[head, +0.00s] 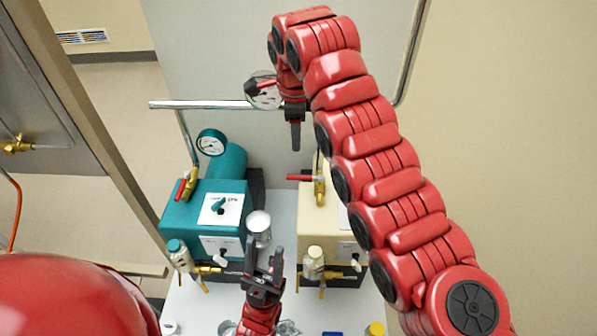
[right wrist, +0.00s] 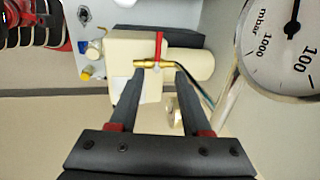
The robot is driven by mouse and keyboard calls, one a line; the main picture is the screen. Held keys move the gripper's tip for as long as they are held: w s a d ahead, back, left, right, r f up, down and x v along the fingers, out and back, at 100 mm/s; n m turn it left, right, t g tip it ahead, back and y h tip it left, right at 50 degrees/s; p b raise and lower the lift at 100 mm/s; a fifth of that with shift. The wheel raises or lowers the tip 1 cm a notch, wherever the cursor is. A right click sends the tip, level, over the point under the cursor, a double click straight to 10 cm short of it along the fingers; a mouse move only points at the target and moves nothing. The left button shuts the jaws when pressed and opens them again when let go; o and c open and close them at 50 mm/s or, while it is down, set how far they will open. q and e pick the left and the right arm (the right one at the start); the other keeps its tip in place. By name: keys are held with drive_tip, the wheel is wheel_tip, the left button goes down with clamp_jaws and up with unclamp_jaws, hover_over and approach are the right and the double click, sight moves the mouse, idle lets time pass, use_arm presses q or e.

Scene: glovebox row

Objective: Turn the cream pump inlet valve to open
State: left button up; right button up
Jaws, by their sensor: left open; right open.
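The cream pump (head: 311,217) stands right of centre in the head view. Its brass inlet valve (head: 319,188) rises from the top, with a red lever (head: 300,178) pointing left, crosswise to the brass body. My right gripper (head: 295,140) is open and empty above the valve, apart from it. In the right wrist view, the brass valve (right wrist: 155,64) and red lever (right wrist: 158,45) lie just beyond the open right fingertips (right wrist: 160,78), the lever again crosswise. My left gripper (head: 264,252) is open, low in front between the pumps. My right arm hides part of the cream pump's right side.
A teal pump (head: 180,212) with a gauge (head: 211,143) and its own red-levered valve (head: 187,184) stands left. A steel bar (head: 200,105) and another gauge (head: 262,92) are near my right wrist. Bottles (head: 313,262) stand in front of the pumps; a silver-topped one (head: 259,222) is by my left fingers.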

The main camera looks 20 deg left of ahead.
sight(297, 176)
drive_tip(key=f+p, duration=0.1)
drive_tip(key=f, duration=0.3)
drive_tip(key=w+f+p, duration=0.1)
drive_tip(key=f+p, duration=0.1)
drive_tip(key=f, duration=0.3)
drive_tip(key=w+f+p, duration=0.1)
drive_tip(key=f, duration=0.3)
drive_tip(key=shift+a+f, duration=0.3)
drive_tip(key=shift+a, duration=0.1)
drive_tip(key=shift+w+f+p, duration=0.25)
drive_tip(key=shift+f+p, duration=0.15)
drive_tip(key=shift+f, duration=0.7)
drive_tip(key=shift+c, duration=0.3)
clamp_jaws()
